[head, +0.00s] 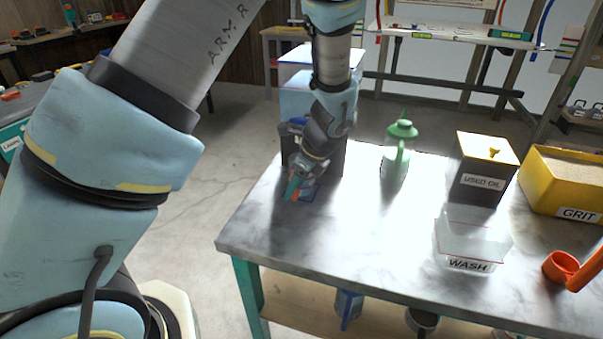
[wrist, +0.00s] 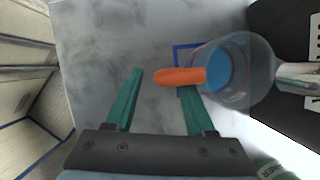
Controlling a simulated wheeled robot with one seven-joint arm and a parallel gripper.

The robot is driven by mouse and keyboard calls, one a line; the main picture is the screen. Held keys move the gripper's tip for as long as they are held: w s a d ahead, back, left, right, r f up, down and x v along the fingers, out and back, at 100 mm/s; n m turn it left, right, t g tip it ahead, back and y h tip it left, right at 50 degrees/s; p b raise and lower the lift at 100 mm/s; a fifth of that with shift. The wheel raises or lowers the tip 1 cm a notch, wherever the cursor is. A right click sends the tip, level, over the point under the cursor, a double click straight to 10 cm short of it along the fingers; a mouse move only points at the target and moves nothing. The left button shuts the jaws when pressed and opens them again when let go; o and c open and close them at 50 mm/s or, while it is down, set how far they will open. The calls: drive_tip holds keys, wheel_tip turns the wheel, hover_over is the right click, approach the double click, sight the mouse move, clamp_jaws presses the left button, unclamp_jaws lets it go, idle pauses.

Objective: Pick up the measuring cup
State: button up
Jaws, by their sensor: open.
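The measuring cup (wrist: 248,72) is a clear cup with an orange handle (wrist: 178,76); in the wrist view it stands right of my gripper (wrist: 160,82), blue showing inside it. My gripper is open. The left finger is clear of the handle; the right fingertip meets the handle's edge in the picture, and I cannot tell whether they touch. The handle's end reaches into the gap between the fingers. In the head view my gripper (head: 294,187) points down at the table's left end, and my arm and fingers hide most of the cup.
A blue outline (wrist: 180,50) marks the table by the cup. A metal spout (wrist: 300,76) and dark stand (head: 328,158) are close by. The table (head: 340,220) also holds a green can (head: 396,160), a used oil box (head: 483,178), a wash tub (head: 468,264) and a grit bin (head: 570,208).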

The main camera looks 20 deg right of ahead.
drive_tip(key=shift+w+a+f, duration=0.1)
drive_tip(key=shift+f, duration=0.2)
drive_tip(key=shift+c, duration=0.2)
clamp_jaws()
idle(0.3)
